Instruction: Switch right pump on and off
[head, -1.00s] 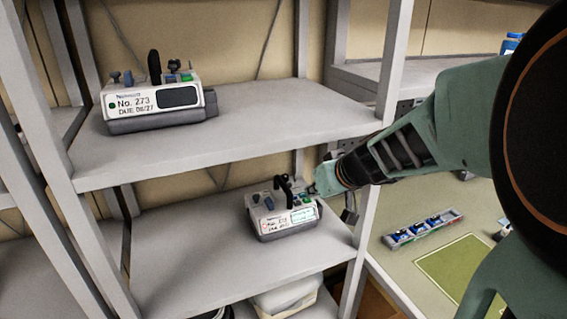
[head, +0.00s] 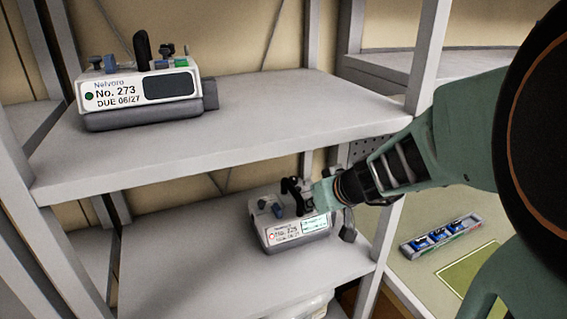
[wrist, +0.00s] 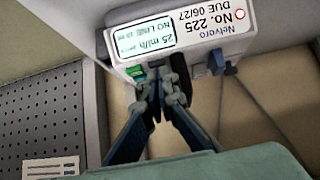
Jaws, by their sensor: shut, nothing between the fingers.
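The right pump, No. 225 (head: 285,236), sits on the lower shelf with its screen lit. The wrist view shows this pump (wrist: 205,50) upside down, its screen reading 25 ml/h and a red ring on its front. My gripper (head: 301,196) is at the right part of the pump's top, among its knobs. In the wrist view my gripper (wrist: 157,92) has its fingers together by the pump's top edge, beside a green part (wrist: 137,78). I cannot tell whether the fingertips touch the pump.
Another pump, No. 273 (head: 120,92), stands on the upper shelf (head: 270,115) with a dark screen and a green round mark. A shelf post (head: 427,60) is close to my arm. A tray with blue items (head: 440,236) lies on the counter at right. The lower shelf (head: 180,265) is clear left of the pump.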

